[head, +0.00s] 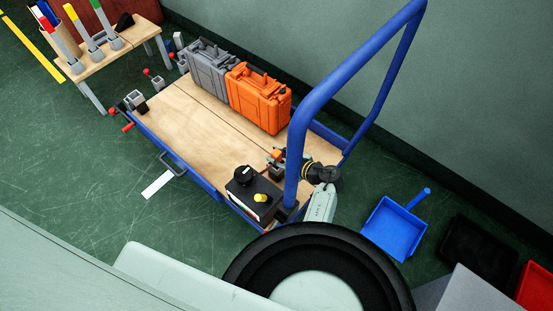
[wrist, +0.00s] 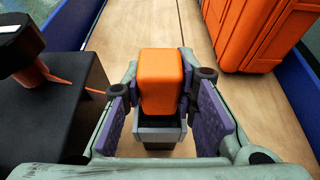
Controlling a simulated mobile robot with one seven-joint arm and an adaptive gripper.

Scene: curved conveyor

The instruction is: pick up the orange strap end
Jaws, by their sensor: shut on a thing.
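The orange strap end (wrist: 161,80) is a rounded orange block between my gripper's two purple pads in the wrist view. A grey buckle-like piece (wrist: 160,132) sits just below it in that picture. My gripper (wrist: 163,108) is shut on the strap end, over the wooden deck of the cart. In the head view the strap end (head: 277,153) is a small orange spot at my gripper (head: 279,157), near the cart's handle end. The strap itself is not clearly visible.
The blue cart handle (head: 335,80) rises close beside my arm. An orange case (head: 258,97) and a grey case (head: 209,66) stand on the wooden deck (head: 185,125). The deck's middle is clear.

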